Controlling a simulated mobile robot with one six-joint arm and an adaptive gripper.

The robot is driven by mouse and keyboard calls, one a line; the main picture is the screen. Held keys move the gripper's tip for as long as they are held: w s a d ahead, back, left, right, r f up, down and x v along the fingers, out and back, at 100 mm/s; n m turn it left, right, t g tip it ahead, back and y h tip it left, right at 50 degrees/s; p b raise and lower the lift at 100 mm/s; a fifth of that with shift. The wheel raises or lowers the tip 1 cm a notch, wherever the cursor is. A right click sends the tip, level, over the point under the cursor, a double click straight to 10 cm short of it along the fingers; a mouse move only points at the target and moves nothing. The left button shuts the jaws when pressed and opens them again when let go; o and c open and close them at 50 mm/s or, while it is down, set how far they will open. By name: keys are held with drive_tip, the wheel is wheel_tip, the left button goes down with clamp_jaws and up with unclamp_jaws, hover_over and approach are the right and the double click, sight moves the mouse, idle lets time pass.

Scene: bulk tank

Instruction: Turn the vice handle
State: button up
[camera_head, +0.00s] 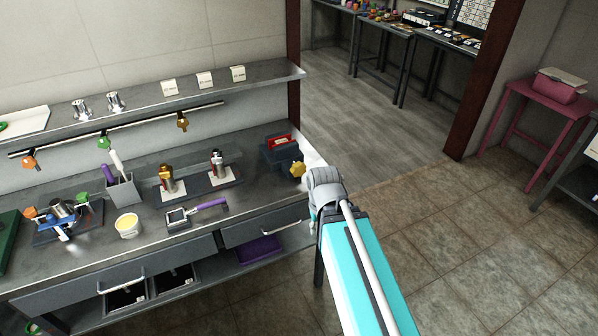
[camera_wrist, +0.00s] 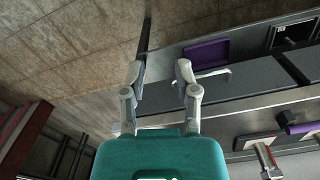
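The vice (camera_head: 277,153) is a dark blue block with a red piece in its top, at the right end of the workbench. A yellow knob-like handle (camera_head: 297,169) sits on its front right side. In the head view my arm's grey joint is just right of and below the handle, apart from it in the picture, and my fingers cannot be made out there. In the wrist view my gripper (camera_wrist: 160,72) is open, with nothing between its two grey fingers. I cannot make out the vice or handle in the wrist view.
The workbench (camera_head: 88,262) carries a purple-handled tool (camera_head: 197,211), a yellow-topped tub (camera_head: 128,225) and two small stands with fittings. A shelf (camera_head: 232,83) runs above. A purple tray (camera_head: 258,249) sits underneath. The tiled floor at right is clear.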

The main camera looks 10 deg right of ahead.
drive_tip(key=o, duration=0.4)
drive_tip(key=shift+w, duration=0.1)
drive_tip(key=shift+w+r, duration=0.2)
drive_tip(key=shift+w, duration=0.05)
wheel_tip(320, 180, up, 13)
drive_tip(key=n+p, duration=1.3)
drive_tip(key=n, duration=0.8)
hover_over(299, 164)
drive_tip(key=shift+w+a+f, duration=0.1)
drive_tip(key=shift+f, duration=0.15)
wheel_tip(299, 164, down, 14)
drive_tip(key=b, duration=1.3)
drive_tip(key=shift+r+b, duration=0.25)
drive_tip(key=shift+b, duration=0.05)
